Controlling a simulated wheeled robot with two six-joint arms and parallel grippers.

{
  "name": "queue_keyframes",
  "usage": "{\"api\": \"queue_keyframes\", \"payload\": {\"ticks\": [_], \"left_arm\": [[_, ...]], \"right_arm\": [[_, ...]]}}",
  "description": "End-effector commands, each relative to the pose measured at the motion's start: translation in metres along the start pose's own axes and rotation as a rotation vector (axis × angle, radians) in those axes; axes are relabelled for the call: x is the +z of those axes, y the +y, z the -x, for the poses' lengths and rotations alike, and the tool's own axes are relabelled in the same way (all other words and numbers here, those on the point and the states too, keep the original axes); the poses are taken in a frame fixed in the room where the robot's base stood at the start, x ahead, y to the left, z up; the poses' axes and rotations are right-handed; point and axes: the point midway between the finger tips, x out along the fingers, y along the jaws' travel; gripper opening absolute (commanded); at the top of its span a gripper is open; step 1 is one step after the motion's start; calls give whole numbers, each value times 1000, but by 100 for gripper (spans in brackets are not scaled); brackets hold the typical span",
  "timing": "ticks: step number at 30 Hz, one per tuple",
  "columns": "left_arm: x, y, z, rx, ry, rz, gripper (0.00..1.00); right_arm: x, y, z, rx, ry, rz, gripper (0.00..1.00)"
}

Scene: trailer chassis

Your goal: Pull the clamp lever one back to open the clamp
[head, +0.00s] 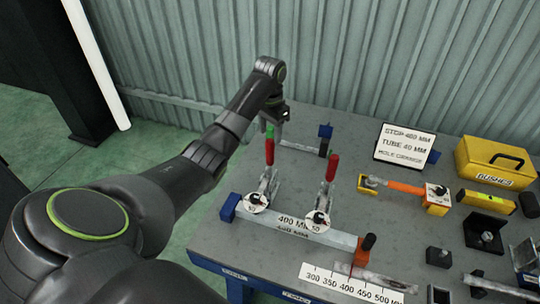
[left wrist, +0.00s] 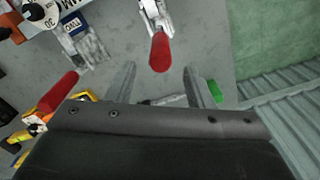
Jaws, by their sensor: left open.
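Two toggle clamps with red-gripped levers stand on the grey bench. The left red lever (head: 269,151) rises upright from its metal clamp (head: 266,186), and the right red lever (head: 332,167) stands beside it; I cannot read which is numbered one. My left gripper (head: 277,115) is just behind and above the left lever's top. In the left wrist view, the open fingers (left wrist: 161,78) spread either side of the left lever's red grip (left wrist: 160,52), which appears ahead of them; no contact shows. The right lever's grip (left wrist: 58,92) lies off to the left there. My right gripper is out of view.
A long bar (head: 294,231) marked 400 mm lies in front of the clamps. A green piece (left wrist: 214,92) is close to one finger. A sign (head: 404,145), yellow box (head: 497,163) and orange-handled tool (head: 405,187) stand to the right. A corrugated wall (head: 340,50) closes off the back.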

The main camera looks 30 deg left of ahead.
Motion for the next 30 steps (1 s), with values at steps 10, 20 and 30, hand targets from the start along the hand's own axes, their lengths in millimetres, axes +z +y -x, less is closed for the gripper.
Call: {"api": "queue_keyframes", "payload": {"ticks": [10,20,30], "left_arm": [[1,0,-64,2,-4,0,48],[1,0,-82,-1,-2,0,48],[1,0,-82,-1,-1,0,26]], "right_arm": [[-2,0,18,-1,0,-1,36],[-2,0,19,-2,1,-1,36],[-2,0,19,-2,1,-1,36]]}}
